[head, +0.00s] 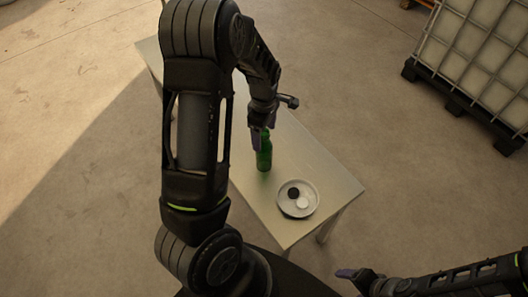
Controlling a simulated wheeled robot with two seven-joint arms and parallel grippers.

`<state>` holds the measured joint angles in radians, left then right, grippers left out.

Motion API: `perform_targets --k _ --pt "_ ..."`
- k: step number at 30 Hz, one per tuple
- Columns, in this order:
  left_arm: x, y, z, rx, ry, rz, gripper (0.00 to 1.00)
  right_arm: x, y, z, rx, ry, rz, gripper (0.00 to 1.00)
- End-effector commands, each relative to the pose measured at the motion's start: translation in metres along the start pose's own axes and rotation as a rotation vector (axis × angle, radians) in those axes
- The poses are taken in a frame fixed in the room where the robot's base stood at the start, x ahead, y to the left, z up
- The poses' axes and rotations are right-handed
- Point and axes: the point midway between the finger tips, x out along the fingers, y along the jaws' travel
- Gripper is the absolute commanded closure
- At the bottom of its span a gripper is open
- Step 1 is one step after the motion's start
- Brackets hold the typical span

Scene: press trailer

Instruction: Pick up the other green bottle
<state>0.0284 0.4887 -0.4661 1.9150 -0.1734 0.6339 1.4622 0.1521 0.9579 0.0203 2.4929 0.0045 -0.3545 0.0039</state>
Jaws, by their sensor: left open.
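A green bottle (264,158) stands upright on the table (317,166), behind the plate. My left gripper (262,136) is open and points down at the bottle's top, with a finger on its left side. I cannot tell whether the fingers touch the bottle. My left arm hides the left part of the table, so no second green bottle shows. My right gripper (357,281) is low at the right, over the floor and away from the table. I cannot tell if its jaws are open or shut.
A white plate (312,208) with a black round item (293,193) and a white round item (303,203) sits near the table's front end. A caged white container (470,45) stands on a black pallet (462,104) at the upper right. Floor right of the table is clear.

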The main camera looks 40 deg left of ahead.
Motion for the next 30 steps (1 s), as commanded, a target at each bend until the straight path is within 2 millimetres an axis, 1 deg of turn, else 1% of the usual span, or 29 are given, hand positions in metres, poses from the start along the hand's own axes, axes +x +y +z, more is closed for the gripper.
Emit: perform_targets --k 3,6,9,27,28,30 --pt "0.016 -0.002 -0.002 -0.002 0.0 -0.005 0.23 -0.007 -0.002 0.001 0.001 -0.001 0.002 0.23" --pt "0.032 -0.002 -0.003 -0.002 0.001 -0.004 0.23 -0.008 -0.002 0.001 0.002 -0.002 0.003 0.23" --pt "0.04 -0.001 -0.002 -0.001 0.0 -0.001 0.23 -0.009 -0.002 0.001 0.002 -0.003 0.003 0.23" --pt "0.042 -0.001 -0.002 0.0 0.0 0.0 0.23 -0.008 -0.002 0.001 0.002 -0.003 0.003 0.23" --pt "0.042 -0.001 -0.002 0.0 0.0 0.0 0.24 -0.008 -0.002 0.001 0.002 -0.003 0.003 0.23" --pt "0.042 -0.001 -0.002 0.0 0.0 0.0 0.29 -0.008 -0.002 0.001 0.002 -0.003 0.003 0.23"
